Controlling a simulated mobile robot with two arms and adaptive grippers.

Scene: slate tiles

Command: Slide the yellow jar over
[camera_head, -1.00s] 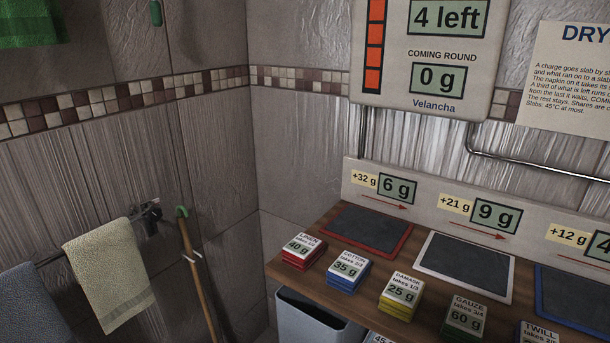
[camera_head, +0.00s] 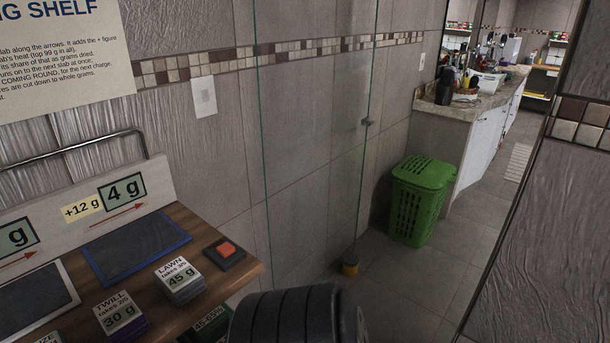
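No yellow jar can be clearly made out. A dark rounded part, probably of my own arm, shows at the bottom centre. Neither gripper is visible.
The wooden shelf (camera_head: 203,222) at left holds a blue-rimmed slab (camera_head: 135,247), a LAWN stack (camera_head: 181,281), a TWILL stack (camera_head: 121,319) and a red button (camera_head: 226,249). A glass panel (camera_head: 315,150) stands right of it. A green basket (camera_head: 420,200) and cluttered counter (camera_head: 472,110) are beyond.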

